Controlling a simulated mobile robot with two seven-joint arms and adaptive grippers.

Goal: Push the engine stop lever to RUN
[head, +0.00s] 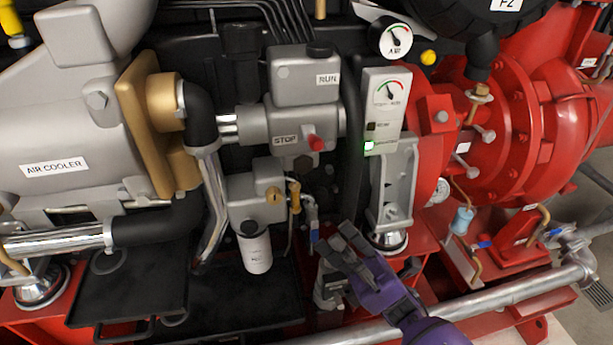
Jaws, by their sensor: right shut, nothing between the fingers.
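The engine stop lever, with a red knob (315,143), is on the front of a grey housing (290,115). The knob is just right of the STOP label (285,139) and well below the RUN label (327,79), which sits on the upper grey block. My right gripper (335,246) is shut and empty. It is below the lever, in front of the lower machine parts, and apart from the knob. My left gripper does not show.
A grey panel (384,110) with a gauge and a lit green lamp stands right of the lever. A white filter (254,250) hangs below left. A chrome pipe (213,190) runs down at the left, and the red pump (515,120) fills the right.

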